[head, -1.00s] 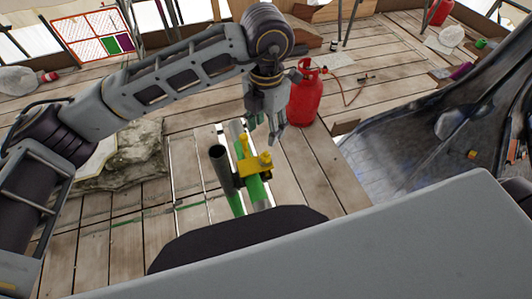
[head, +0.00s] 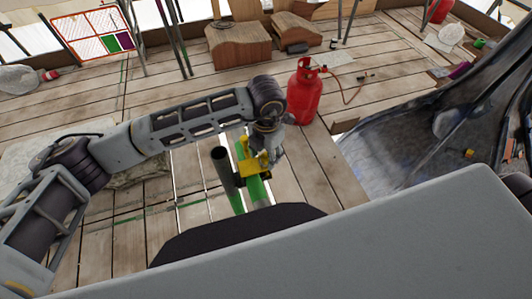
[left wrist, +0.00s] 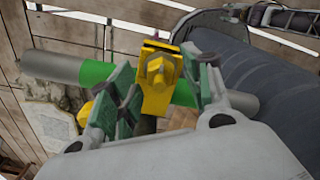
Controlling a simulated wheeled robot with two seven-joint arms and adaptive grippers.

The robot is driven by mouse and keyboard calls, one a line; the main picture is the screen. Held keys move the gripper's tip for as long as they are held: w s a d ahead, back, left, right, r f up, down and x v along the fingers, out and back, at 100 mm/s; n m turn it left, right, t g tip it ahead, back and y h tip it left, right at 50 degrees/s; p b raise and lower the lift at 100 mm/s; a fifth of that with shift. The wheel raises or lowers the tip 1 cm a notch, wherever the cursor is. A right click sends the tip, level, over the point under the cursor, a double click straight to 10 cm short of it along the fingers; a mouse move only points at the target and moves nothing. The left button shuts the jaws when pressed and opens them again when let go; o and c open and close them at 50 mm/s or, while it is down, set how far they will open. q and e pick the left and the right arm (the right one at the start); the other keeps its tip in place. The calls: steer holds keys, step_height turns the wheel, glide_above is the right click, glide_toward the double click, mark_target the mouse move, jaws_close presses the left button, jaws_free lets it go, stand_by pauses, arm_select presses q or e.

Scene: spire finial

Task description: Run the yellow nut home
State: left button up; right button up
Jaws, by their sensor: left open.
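A yellow clamp (head: 246,171) sits on a green and grey tube (head: 257,190), next to a dark upright tube (head: 222,165). In the left wrist view the yellow nut (left wrist: 158,70) stands on the yellow clamp body (left wrist: 153,103), across the tube with its green band (left wrist: 97,73). My left gripper (left wrist: 161,76) has its two green-padded fingers apart, one on each side of the nut. I cannot tell whether either finger touches it. In the head view my left gripper (head: 272,155) is at the clamp and partly covers it. My right gripper is not in view.
A red gas cylinder (head: 304,92) with a hose stands just beyond the gripper on the plank floor (head: 300,170). A stone block (head: 135,174) lies left, partly behind my arm. Wooden boxes (head: 238,45) stand at the back. A dark sheet-like surface (head: 410,150) is at right.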

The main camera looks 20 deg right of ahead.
arm_select(q)
steer(key=shift+f, duration=0.5)
steer(key=shift+c, duration=0.2)
steer(key=c, duration=1)
